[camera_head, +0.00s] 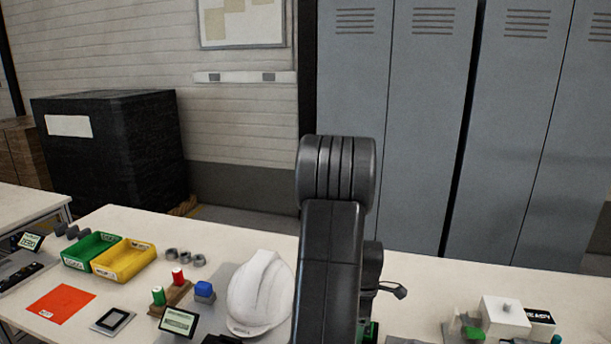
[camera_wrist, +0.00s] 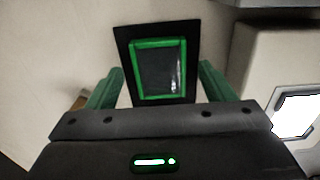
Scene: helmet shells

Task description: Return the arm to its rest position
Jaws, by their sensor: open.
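My arm rises in the middle of the head view and hides part of the table behind it. My gripper shows in the wrist view (camera_wrist: 155,85), with its two green fingers spread apart. A black plate with a green frame (camera_wrist: 160,70) lies beyond and between the fingers in that view. I see nothing held in the fingers. In the head view the fingers are hidden behind my arm.
A white helmet shell (camera_head: 262,295) sits on the table (camera_head: 240,240) just left of my arm. Green (camera_head: 90,250) and yellow (camera_head: 124,260) bins stand further left. A white box (camera_head: 504,317) stands at right. Grey lockers (camera_head: 420,130) stand behind the table.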

